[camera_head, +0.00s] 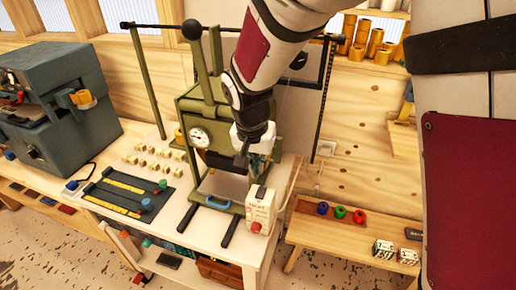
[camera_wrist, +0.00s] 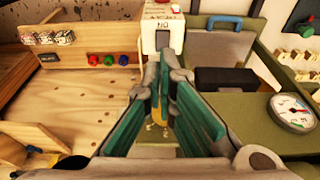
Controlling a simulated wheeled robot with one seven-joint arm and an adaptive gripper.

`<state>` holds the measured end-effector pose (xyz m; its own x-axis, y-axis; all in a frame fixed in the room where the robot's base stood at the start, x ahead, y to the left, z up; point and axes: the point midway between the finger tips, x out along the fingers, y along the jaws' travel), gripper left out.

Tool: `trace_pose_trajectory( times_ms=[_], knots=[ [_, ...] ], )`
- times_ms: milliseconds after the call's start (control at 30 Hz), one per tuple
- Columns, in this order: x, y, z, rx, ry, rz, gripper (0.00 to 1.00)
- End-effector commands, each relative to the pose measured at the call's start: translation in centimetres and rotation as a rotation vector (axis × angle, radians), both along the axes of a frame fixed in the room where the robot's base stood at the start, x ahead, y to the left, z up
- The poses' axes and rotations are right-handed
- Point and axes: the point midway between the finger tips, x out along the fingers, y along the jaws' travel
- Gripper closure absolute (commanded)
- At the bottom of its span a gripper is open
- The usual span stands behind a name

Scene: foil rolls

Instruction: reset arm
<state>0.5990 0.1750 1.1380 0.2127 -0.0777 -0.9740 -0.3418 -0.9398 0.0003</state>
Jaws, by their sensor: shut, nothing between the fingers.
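My gripper (camera_head: 258,158) hangs in front of the green press (camera_head: 205,110), beside its white round gauge (camera_head: 198,137). In the wrist view my gripper (camera_wrist: 168,85) shows its two green-padded fingers close together and empty. The gauge also shows in the wrist view (camera_wrist: 292,113) at the right. My arm comes down from the top of the head view and hides part of the press. Below the gripper stands a white control box (camera_head: 260,209) with a red button. The box shows at the top of the wrist view (camera_wrist: 163,28).
A blue handle (camera_head: 217,202) is at the press base. A dark tray with rods (camera_head: 125,195) and several small pale blocks (camera_head: 157,155) lie left. A grey-green machine (camera_head: 55,110) stands far left. A low wooden bench (camera_head: 340,240) at the right holds coloured rings (camera_head: 340,212).

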Motion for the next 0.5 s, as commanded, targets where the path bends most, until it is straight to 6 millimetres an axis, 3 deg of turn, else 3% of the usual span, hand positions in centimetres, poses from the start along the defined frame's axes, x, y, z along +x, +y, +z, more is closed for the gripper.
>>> trace_pose_trajectory(
  times_ms=[500],
  knots=[
    [-0.36,-0.08,0.85,0.003,-0.001,-0.001,1.00]
  ],
)
